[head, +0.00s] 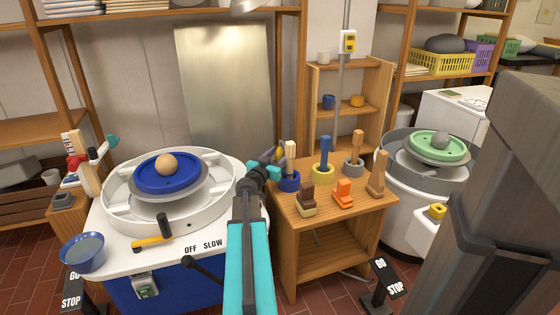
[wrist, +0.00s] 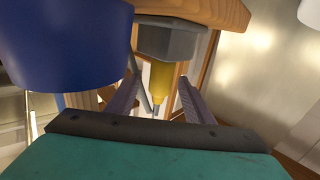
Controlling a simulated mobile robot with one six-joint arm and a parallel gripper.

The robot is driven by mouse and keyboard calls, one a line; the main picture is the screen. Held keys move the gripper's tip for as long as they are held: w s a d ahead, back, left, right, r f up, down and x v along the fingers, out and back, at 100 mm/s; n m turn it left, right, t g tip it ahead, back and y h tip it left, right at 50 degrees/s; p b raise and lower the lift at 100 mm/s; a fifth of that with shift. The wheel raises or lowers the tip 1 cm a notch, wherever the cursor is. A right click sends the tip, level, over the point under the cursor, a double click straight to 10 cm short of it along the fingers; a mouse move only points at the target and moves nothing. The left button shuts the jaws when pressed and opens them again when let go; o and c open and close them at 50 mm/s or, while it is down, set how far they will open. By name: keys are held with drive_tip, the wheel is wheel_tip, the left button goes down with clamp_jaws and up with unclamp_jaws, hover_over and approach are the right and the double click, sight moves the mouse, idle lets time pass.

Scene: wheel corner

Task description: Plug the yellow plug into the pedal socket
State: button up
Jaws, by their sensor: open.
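The yellow plug (wrist: 160,75) shows in the wrist view, its wide end at a grey six-sided block (wrist: 168,40) and a thin grey end away from it. In the head view a small patch of yellow at my gripper (head: 268,166) seems to be the plug (head: 281,154), partly hidden by my gripper. My gripper's jaws (wrist: 159,92) are open, one on each side of the plug in the picture; I cannot tell whether they touch it. A white box with a yellow-rimmed fitting (head: 437,211) on the right wheel may be the pedal socket; its opening is unclear.
A blue pot (head: 289,182) stands close beside my gripper and looms in the wrist view (wrist: 60,45). The wooden stand (head: 320,215) holds several brushes and tools. The left wheel (head: 125,210) carries a blue disc. A GO/STOP pedal (head: 385,278) stands on the floor at right.

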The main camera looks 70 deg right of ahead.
drive_tip(key=shift+d, duration=0.6)
drive_tip(key=shift+r, duration=0.1)
drive_tip(key=c, duration=1.1)
drive_tip(key=shift+c, duration=0.2)
wheel_tip(320, 180, up, 18)
drive_tip(key=p, duration=0.9)
drive_tip(key=shift+r+p, duration=2.7)
drive_tip(key=shift+p, duration=1.55)
drive_tip(key=shift+a+r, duration=0.1)
drive_tip(key=shift+r, duration=0.05)
